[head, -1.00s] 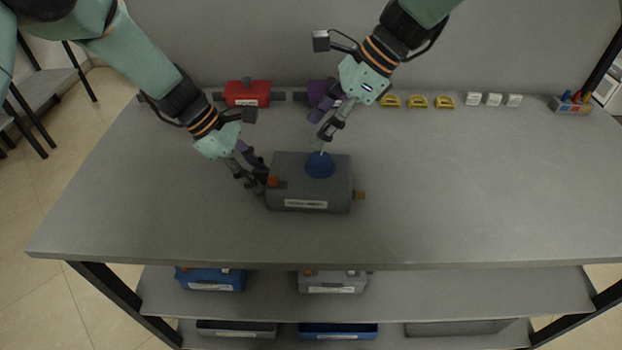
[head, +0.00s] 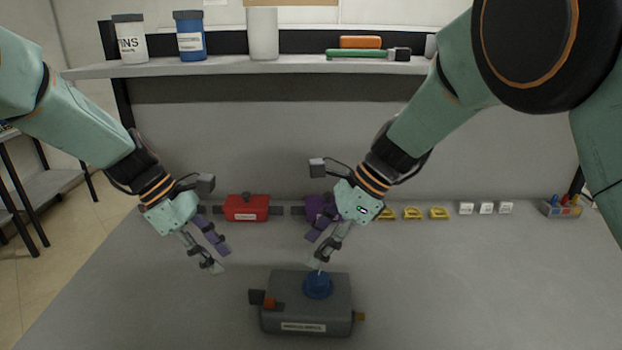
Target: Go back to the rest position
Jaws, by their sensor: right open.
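A grey box (head: 340,300) with a front label stands on the table. It has a blue round piece (head: 317,287) on top, a small orange part (head: 269,303) with a dark block (head: 256,297) at its left, and a brass-coloured stub (head: 359,316) on its right. My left gripper (head: 221,259) is open and empty, up and left of the box, clear of it. My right gripper (head: 312,254) is open, its fingertips just above the blue piece. Whether they touch it I cannot tell.
A red box (head: 246,208) and a partly hidden purple box (head: 318,206) stand at the back. Yellow pieces (head: 412,213), white blocks (head: 486,208) and a small holder (head: 562,207) lie further right. A shelf (head: 290,65) with containers runs above. The table's right side is clear.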

